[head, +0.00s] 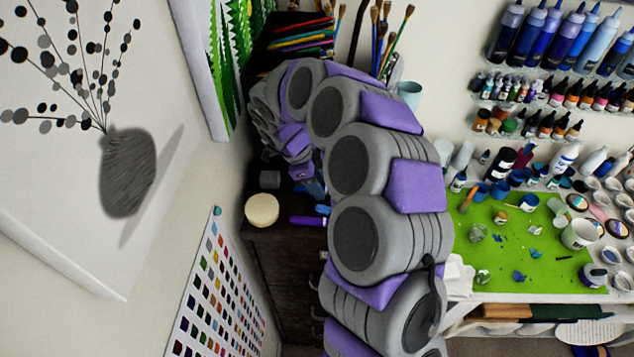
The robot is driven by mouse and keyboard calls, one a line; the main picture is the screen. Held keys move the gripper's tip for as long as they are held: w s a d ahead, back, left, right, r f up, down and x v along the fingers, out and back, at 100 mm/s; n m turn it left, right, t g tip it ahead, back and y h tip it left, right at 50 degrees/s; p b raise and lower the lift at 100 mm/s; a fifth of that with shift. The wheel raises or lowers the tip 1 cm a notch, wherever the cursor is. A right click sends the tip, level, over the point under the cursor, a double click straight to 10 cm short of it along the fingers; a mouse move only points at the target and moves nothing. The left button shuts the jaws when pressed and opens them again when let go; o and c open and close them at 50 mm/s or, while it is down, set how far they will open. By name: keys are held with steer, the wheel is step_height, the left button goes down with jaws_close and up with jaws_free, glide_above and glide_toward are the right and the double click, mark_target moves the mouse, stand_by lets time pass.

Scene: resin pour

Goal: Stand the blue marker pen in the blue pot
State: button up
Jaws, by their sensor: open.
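My gripper (313,188) hangs at the end of my curled arm, low over the dark cabinet; its fingers are small and partly hard to make out. Just below it on the cabinet top lies a small blue piece (322,210), partly hidden by my arm; it may be the blue marker pen, but I cannot be sure. A purple marker-like stick (308,221) lies beside it, apart from the gripper. A pale blue cup (410,95) stands behind my arm. I cannot tell whether it is the blue pot.
The dark cabinet (285,265) also holds a round cream disc (262,210) and a grey cylinder (270,179). Colored pencils (303,38) and brushes lie or stand at the back. On the right, a green mat (520,250) holds cups and bottles. My arm hides the middle.

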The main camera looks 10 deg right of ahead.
steer(key=shift+f+b, duration=0.25)
steer(key=shift+b, duration=0.45)
steer(key=v, duration=0.7)
steer(key=shift+r, duration=0.45)
